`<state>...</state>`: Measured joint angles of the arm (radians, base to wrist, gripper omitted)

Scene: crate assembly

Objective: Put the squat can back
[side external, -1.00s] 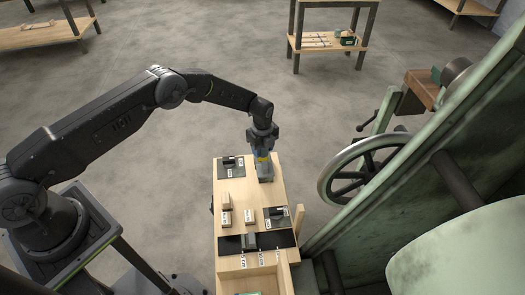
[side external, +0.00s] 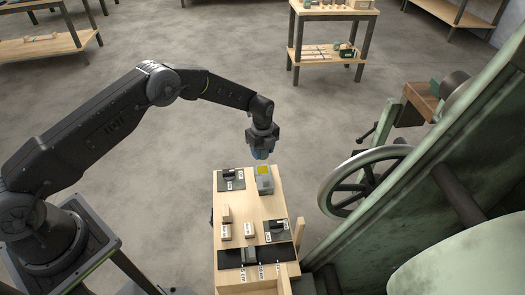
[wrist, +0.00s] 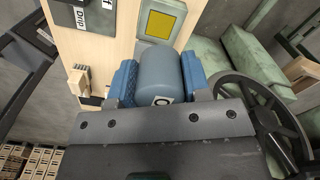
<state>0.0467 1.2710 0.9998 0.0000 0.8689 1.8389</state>
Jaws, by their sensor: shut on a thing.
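The squat can (wrist: 160,62), a blue-grey cylinder with a white label partly in view, sits between the two blue fingers of my gripper (wrist: 160,80) in the wrist view. My gripper is shut on it. In the side view my gripper (side external: 261,153) hangs in the air above the far end of the wooden bench (side external: 243,206), and the can cannot be told apart from the fingers there. A grey block with a yellow square top (side external: 264,179) stands on the bench just below my gripper; its yellow square also shows in the wrist view (wrist: 160,23).
A dark labelled plate (side external: 231,181) lies at the bench's far left. Small wooden blocks (side external: 226,232) stand mid-bench. A black strip (side external: 234,258) with labels crosses the near end. A green machine with a handwheel (side external: 363,180) stands to the right.

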